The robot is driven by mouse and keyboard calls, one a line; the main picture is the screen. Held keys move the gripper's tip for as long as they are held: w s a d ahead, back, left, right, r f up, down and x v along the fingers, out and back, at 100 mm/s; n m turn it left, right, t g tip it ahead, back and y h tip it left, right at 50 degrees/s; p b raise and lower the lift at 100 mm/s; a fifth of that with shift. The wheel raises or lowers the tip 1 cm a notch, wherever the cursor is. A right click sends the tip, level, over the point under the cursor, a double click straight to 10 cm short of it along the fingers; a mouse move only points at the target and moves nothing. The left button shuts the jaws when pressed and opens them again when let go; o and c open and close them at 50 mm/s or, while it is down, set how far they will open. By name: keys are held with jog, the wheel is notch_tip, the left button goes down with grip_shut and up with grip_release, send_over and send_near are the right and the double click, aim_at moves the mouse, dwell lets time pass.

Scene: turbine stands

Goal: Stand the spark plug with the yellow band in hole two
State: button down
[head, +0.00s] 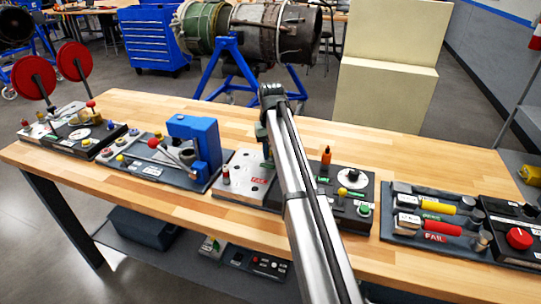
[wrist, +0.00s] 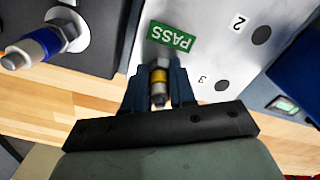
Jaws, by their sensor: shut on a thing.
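The spark plug with the yellow band (wrist: 160,77) is between the fingers of my gripper (wrist: 160,92) in the wrist view, and the gripper is shut on it. The pale metal plate (wrist: 205,60) lies beyond the fingers. Hole two (wrist: 262,35) is open and empty, up and to the right of the held plug; hole three (wrist: 222,86) is also empty. In the head view my gripper (head: 266,150) is over the plate (head: 238,190), partly hidden by my arm. I cannot tell whether the plug's far end touches the plate.
A red-banded plug (head: 226,174) stands at the plate's left. A blue block fixture (head: 205,145) rises close on the left. A dark panel with an upright orange-topped piece (head: 326,157) stands on the right. The table behind the plate is clear.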

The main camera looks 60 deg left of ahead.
jog(key=shift+r, duration=0.75)
dwell(0.7)
jog(key=shift+r, duration=1.85)
jog(key=n, duration=0.1)
send_near(237, 160)
jog(key=s+d+r, duration=0.1)
jog(key=d+r, duration=0.1)
jog(key=d, duration=0.1)
jog(key=shift+s+d+f+m, duration=0.25)
jog(key=shift+d+m, duration=0.1)
jog(key=shift+m, duration=0.15)
jog(key=shift+f, duration=2.3)
jog(key=shift+d+f, duration=0.1)
jog(key=shift+f, duration=1.7)
